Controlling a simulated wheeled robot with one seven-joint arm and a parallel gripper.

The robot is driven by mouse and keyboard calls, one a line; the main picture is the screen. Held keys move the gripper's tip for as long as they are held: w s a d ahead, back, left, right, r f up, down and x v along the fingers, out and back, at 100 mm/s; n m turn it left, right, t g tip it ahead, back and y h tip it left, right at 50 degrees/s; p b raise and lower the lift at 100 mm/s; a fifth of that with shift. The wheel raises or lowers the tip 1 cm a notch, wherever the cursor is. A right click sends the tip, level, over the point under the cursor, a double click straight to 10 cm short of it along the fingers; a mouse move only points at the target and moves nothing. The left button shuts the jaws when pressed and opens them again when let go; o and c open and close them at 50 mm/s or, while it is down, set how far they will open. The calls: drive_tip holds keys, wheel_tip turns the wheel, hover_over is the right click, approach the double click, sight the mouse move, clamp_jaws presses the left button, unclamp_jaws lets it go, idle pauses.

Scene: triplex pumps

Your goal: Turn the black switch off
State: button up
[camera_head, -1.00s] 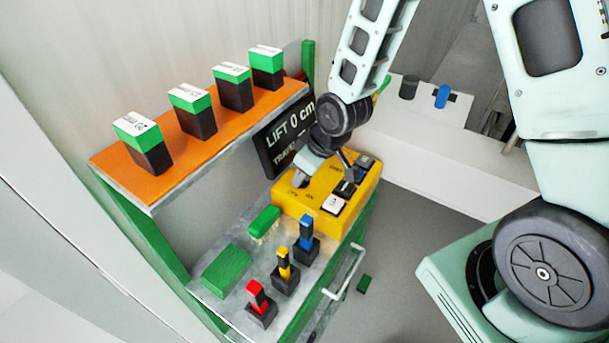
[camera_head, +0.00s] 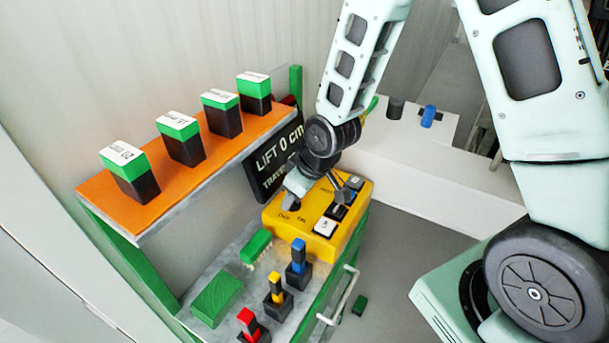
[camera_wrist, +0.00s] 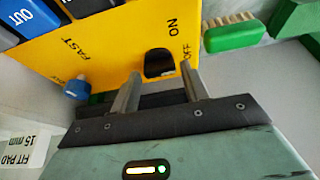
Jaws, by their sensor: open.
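The black switch (camera_wrist: 158,63) is a small dark rocker on the yellow control box (camera_wrist: 112,45), between the ON and OFF prints in the wrist view. My gripper (camera_wrist: 160,72) is open, with its two fingers on either side of the switch, close to the box face. Whether the fingers touch the switch cannot be told. In the head view my gripper (camera_head: 297,186) is over the left part of the yellow box (camera_head: 305,229), and the switch is mostly hidden behind it. Nothing shows between the fingers except the switch.
A blue knob (camera_wrist: 76,88) is left of my fingers; a green brush (camera_wrist: 233,34) lies right. Red (camera_head: 248,322), yellow (camera_head: 275,288) and blue (camera_head: 298,258) levers stand in front of the box. An orange shelf (camera_head: 160,208) with several green-black blocks is at left. A display (camera_head: 268,165) stands behind.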

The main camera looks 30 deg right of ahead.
drive_tip(key=p+v, duration=0.5)
drive_tip(key=v, duration=1.2)
drive_tip(key=shift+s, duration=0.15)
drive_tip(key=s+a+g+h+b, duration=0.1)
drive_tip(key=s+a+b, duration=0.2)
drive_tip(key=s+a, duration=0.2)
drive_tip(key=s+a+f+n+g+b, duration=0.1)
drive_tip(key=s+a, duration=0.4)
drive_tip(key=s, duration=0.7)
drive_tip(key=shift+s+f+g+h+b, duration=0.15)
drive_tip(key=shift+s+g+h+b, duration=0.2)
drive_tip(key=shift+g+b, duration=0.55)
drive_tip(key=shift+w, duration=0.1)
